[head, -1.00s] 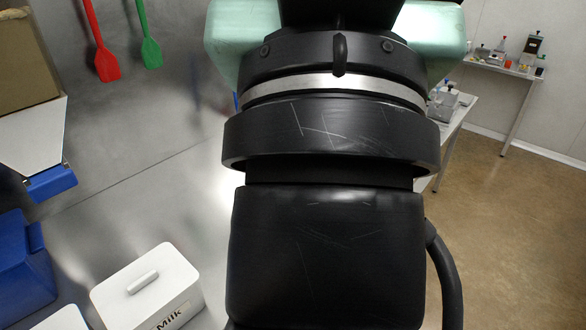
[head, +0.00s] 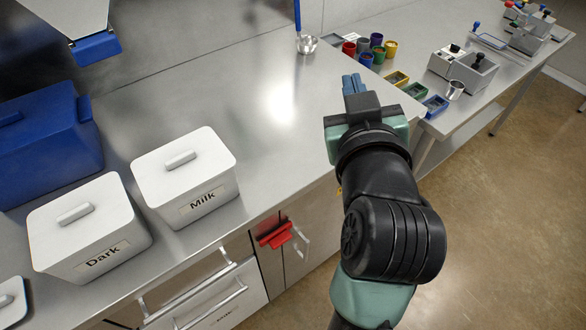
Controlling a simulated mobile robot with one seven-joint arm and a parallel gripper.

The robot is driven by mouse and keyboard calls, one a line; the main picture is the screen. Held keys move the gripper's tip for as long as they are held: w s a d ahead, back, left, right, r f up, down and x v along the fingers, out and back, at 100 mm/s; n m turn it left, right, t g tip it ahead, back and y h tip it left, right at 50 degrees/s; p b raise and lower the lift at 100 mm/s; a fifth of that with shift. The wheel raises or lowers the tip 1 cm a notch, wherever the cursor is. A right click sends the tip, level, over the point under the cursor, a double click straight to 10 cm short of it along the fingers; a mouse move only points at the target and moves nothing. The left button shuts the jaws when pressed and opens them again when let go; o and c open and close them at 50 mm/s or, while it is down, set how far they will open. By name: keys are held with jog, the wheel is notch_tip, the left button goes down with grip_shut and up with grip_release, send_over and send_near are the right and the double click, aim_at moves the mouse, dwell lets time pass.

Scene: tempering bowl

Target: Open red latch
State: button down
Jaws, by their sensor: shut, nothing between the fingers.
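The red latch (head: 274,233) is on the cabinet front below the counter edge, in the lower middle of the head view, beside a metal handle (head: 301,240). Its exact position, fastened or free, is too small to tell. My gripper (head: 353,84) has blue fingers, which are together with nothing between them. It is above the right part of the counter, up and to the right of the latch and well apart from it.
White lidded boxes marked Milk (head: 188,180) and Dark (head: 90,235) stand near the counter's front edge, with a blue bin (head: 45,150) behind. Several colored cups and small trays (head: 397,79) are beyond my gripper. The counter's middle (head: 230,110) is clear.

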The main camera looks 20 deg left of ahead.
jog(key=s+a+f+n+g+y+b, duration=0.1)
jog(key=s+f+g, duration=0.2)
jog(key=f, duration=0.7)
jog(key=s+a+f+n+g+y+b, duration=0.1)
jog(key=s+a+f+n+g, duration=0.1)
jog(key=s+f, duration=0.3)
jog(key=s+a+f+n+g+y, duration=0.1)
jog(key=s+f+g, duration=0.3)
jog(key=f, duration=1)
jog(key=shift+s+a+f+n+g+b, duration=0.15)
jog(key=shift+f+n+g+b, duration=0.25)
jog(key=shift+g, duration=0.2)
jog(key=b, duration=0.1)
send_over(271, 244)
jog(key=s+d, duration=0.2)
notch_tip(271, 244, down, 7)
notch_tip(271, 244, down, 3)
jog(key=shift+w+r, duration=0.1)
jog(key=shift+r, duration=0.05)
jog(key=shift+f, duration=0.65)
jog(key=shift+f+b, duration=0.15)
jog(key=shift+b, duration=0.3)
